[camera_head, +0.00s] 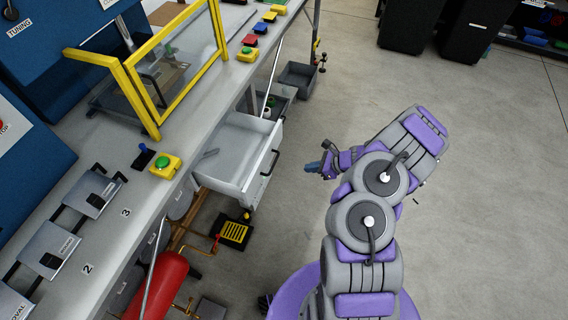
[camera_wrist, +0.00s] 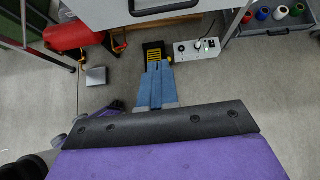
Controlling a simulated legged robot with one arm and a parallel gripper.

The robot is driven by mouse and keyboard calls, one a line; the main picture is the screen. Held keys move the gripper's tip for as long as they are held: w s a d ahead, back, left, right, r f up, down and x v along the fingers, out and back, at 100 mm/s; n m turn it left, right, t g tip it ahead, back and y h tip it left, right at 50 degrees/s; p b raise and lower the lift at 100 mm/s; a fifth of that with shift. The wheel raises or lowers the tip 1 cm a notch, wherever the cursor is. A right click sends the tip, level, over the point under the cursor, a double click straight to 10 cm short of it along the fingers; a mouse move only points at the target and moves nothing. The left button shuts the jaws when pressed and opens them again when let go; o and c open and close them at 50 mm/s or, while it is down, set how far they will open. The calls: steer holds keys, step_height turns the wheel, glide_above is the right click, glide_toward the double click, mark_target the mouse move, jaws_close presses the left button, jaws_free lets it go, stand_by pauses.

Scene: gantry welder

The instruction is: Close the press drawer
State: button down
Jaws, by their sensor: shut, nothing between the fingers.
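The white press drawer (camera_head: 232,150) is pulled out from under the bench in the head view. Its inside shows, and a black handle (camera_head: 270,163) is on its front. The drawer front also shows at the top edge of the wrist view (camera_wrist: 150,12), partly cut off. My gripper (camera_head: 310,167) is to the right of the drawer front, apart from it. In the wrist view my blue fingers (camera_wrist: 158,70) are together and empty, pointing toward the drawer side. The gripper is small in the head view.
A grey workbench (camera_head: 195,140) with a yellow-framed guard (camera_head: 140,90) runs along the left. A red cylinder (camera_head: 167,285) and a black-and-yellow pedal (camera_head: 235,232) are below it. An open tray with coloured spools (camera_wrist: 280,20) is beside the drawer.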

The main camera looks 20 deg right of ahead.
steer(key=a+r+b+x, duration=0.1)
steer(key=r+b+x, duration=0.1)
steer(key=x, duration=1.1)
steer(key=shift+w+a+b, duration=0.5)
steer(key=shift+b, duration=0.1)
steer(key=shift+d, duration=0.15)
steer(key=b, duration=0.6)
glide_above(235, 161)
steer(key=shift+s, duration=0.1)
steer(key=shift+w+a+r, duration=0.25)
steer(key=shift+a, duration=0.15)
